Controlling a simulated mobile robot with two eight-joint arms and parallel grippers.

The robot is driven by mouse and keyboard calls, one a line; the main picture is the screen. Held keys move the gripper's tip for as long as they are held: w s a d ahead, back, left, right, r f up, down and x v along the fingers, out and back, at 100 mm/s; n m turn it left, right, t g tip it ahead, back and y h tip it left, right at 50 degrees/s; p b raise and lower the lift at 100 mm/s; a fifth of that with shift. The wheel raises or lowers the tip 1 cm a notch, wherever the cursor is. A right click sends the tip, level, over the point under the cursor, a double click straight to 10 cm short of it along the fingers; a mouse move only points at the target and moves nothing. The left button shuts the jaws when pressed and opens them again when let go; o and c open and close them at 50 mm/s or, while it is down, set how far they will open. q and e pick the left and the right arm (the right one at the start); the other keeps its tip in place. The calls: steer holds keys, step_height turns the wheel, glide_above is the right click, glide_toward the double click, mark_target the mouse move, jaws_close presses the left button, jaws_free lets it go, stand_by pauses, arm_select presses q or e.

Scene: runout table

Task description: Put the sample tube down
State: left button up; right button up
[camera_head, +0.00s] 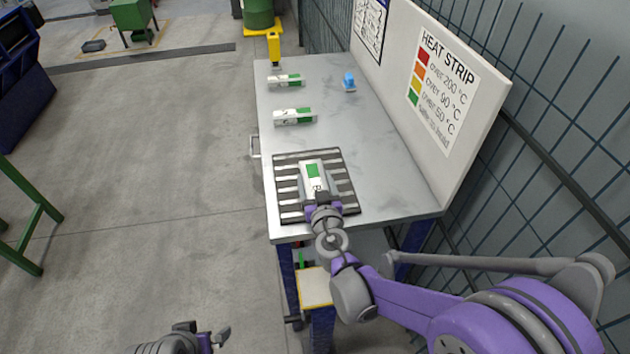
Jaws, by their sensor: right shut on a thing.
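A white sample tube with a green band (313,171) is in my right gripper (320,197), over the dark slatted rack (287,212) at the near end of the table. The gripper is shut on the near part of the tube. The tube's far end points away from me, and I cannot tell whether it touches the slats. Two similar white and green tubes, one nearer (295,117) and one farther (286,81), lie crosswise on the table. My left gripper (205,338) is low at the bottom edge, away from the table; its jaw state is unclear.
The grey metal table (385,170) has free room right of the rack and in its middle. A small blue object (349,81) stands near the back. A white panel with a heat strip chart (443,80) borders the right side, with wire fencing (565,110) behind it.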

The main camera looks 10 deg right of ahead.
steer(key=shift+f, duration=0.2)
steer(key=o, duration=1.5)
steer(key=shift+r, duration=0.1)
